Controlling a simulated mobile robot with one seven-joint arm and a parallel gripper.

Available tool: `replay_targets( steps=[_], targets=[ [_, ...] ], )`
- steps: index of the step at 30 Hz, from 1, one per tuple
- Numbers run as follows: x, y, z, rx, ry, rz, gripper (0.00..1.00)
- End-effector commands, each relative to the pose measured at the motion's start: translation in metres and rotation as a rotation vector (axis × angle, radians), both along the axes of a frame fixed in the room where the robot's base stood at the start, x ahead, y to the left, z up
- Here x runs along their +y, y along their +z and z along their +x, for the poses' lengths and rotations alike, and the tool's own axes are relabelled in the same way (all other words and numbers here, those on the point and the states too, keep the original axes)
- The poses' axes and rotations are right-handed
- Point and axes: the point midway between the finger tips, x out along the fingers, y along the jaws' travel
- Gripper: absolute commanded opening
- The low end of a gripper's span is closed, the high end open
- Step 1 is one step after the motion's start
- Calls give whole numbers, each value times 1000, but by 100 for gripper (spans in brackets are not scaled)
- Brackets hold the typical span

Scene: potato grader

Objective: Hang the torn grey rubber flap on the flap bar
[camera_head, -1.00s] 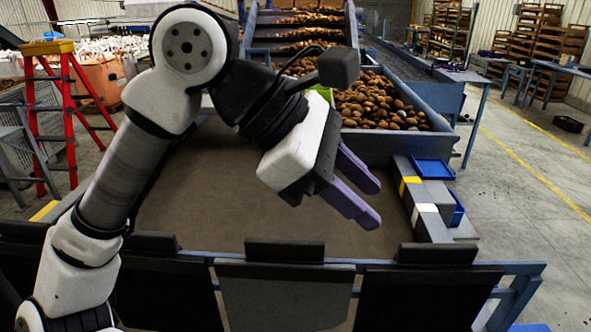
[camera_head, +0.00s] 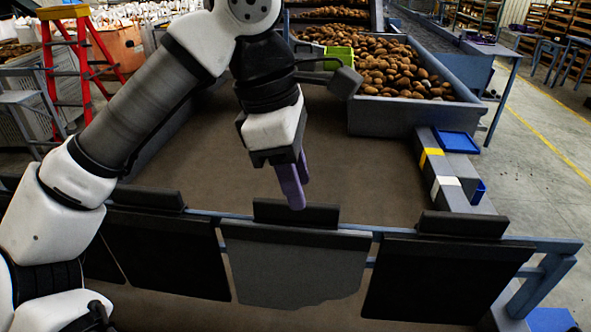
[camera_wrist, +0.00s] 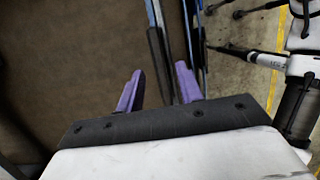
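The torn grey rubber flap (camera_head: 292,265) hangs from the blue flap bar (camera_head: 390,231) in the head view, between two black flaps. Its lower edge is ragged. A dark block (camera_head: 282,211) stands at its top, above the bar. My gripper (camera_head: 295,194) points down just above and behind this block. In the wrist view my gripper (camera_wrist: 158,75) has its purple fingers apart, with nothing held. A dark strip (camera_wrist: 159,62), probably the block, shows beyond the fingertips. I cannot tell whether a finger touches the block.
Black flaps (camera_head: 440,279) hang on both sides along the bar. The brown belt (camera_head: 345,180) behind it is clear. A potato bin (camera_head: 400,117) stands at the back. A grey ledge with a blue tray (camera_head: 456,141) lies at right. A red ladder (camera_head: 82,70) stands at left.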

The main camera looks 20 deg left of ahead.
Motion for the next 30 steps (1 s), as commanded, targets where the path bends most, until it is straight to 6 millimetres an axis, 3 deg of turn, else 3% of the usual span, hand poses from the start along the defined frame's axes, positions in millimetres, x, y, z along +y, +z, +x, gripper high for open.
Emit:
replay_targets(
  steps=[6, 15, 27, 30],
  targets=[
    [0, -28, 0, 1, -1, 0, 36],
    [0, -53, 0, -1, -2, -1, 36],
    [0, -55, 0, 0, -1, 0, 36],
    [0, -55, 0, 0, -1, 0, 23]
  ],
)
